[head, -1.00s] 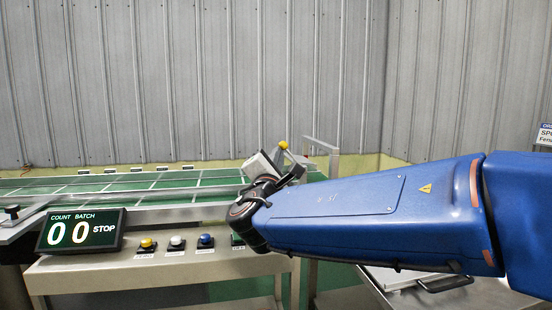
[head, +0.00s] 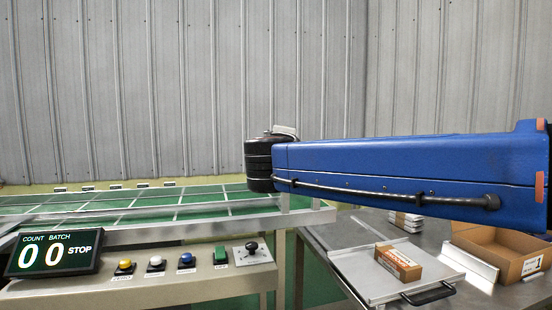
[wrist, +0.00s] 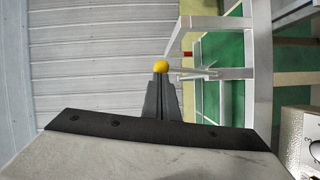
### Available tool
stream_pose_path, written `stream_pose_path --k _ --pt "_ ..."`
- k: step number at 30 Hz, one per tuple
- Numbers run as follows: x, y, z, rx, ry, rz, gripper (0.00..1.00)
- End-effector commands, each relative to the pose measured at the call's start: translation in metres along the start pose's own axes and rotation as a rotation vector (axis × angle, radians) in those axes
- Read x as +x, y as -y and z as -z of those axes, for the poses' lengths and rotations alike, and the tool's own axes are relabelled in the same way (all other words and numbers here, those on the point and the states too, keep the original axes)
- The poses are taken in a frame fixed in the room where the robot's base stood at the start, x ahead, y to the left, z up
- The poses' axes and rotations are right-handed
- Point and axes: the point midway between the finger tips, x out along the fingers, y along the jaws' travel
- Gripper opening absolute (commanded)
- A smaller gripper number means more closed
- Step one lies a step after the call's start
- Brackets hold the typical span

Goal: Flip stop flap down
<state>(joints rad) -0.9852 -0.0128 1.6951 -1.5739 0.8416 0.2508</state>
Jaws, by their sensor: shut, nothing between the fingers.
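My gripper (wrist: 161,82) shows in the wrist view with its dark fingers together. A yellow ball (wrist: 160,67) sits right at the fingertips; I cannot tell whether they touch it or what it is fixed to. A thin pale strip (wrist: 195,74) and a small red piece (wrist: 187,54) lie just right of the tips, by a metal frame (wrist: 216,22). I cannot pick out the stop flap for certain. In the head view my arm hides the fingers and the ball.
At right, a metal table holds a tray (head: 365,287), a small brown box (head: 399,262) and an open carton (head: 500,240).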

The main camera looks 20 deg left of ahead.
Motion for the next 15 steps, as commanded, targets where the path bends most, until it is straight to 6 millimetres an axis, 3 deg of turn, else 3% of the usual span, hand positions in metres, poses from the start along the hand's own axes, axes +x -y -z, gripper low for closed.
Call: stream_pose_path --k 15 --pt "0.019 -0.006 -0.043 0.390 0.003 0.171 0.00"
